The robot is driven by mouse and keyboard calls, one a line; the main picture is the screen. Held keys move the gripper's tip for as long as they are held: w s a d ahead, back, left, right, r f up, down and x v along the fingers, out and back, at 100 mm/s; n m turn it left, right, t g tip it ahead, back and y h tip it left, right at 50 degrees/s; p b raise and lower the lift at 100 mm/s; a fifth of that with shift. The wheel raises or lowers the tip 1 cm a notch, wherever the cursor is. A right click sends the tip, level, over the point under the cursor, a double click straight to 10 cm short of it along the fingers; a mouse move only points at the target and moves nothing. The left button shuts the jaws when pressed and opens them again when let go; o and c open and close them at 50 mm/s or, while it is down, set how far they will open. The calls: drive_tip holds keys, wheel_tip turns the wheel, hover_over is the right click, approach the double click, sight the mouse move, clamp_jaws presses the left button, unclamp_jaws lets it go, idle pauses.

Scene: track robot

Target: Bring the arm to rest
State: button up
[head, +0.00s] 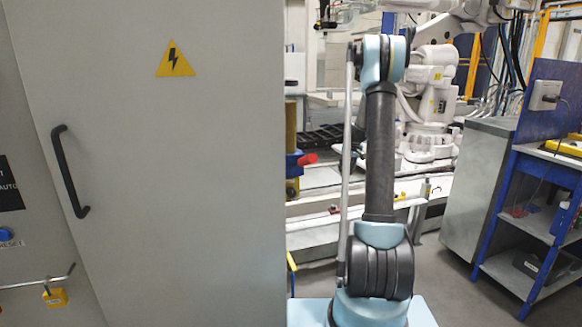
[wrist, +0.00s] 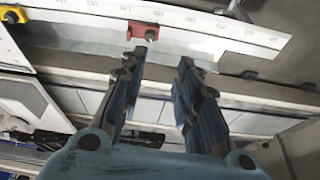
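My arm (head: 380,150) stands upright in the middle of the head view, on its pale blue base. My gripper cannot be made out in the head view. In the wrist view my gripper (wrist: 163,58) shows two dark blue fingers spread apart, with nothing held between them. A pale marked rail (wrist: 215,37) with a red block (wrist: 143,32) shows beyond the fingertips. The red block appears just past the left fingertip; I cannot tell how far apart they are.
A grey cabinet door (head: 200,230) with a black handle (head: 70,172) fills the left. A white industrial robot (head: 430,110) stands behind my arm. At right are a grey cabinet (head: 478,190) and a blue-framed bench (head: 500,215). Some floor between them is clear.

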drive_tip(key=s+a+r, duration=0.2)
drive_tip(key=s+r, duration=0.2)
drive_tip(key=s, duration=0.6)
drive_tip(key=s+a+r+m, duration=0.1)
drive_tip(key=s+a+r, duration=0.25)
drive_tip(key=s, duration=0.75)
drive_tip(key=s+a+r, duration=0.2)
drive_tip(key=s+r, duration=0.3)
drive_tip(key=s, duration=0.5)
drive_tip(key=s+f, duration=0.3)
drive_tip(key=s, duration=0.6)
drive_tip(key=s+f+m+g, duration=0.1)
drive_tip(key=s+f, duration=0.3)
drive_tip(key=s, duration=0.5)
drive_tip(key=s+a+f+h, duration=0.1)
drive_tip(key=s+f, duration=0.2)
drive_tip(key=s, duration=0.7)
drive_tip(key=shift+f+m+g, duration=0.3)
drive_tip(key=shift+f, duration=0.05)
drive_tip(key=shift+w+f, duration=0.2)
drive_tip(key=shift+w, duration=0.25)
drive_tip(key=shift+o, duration=0.4)
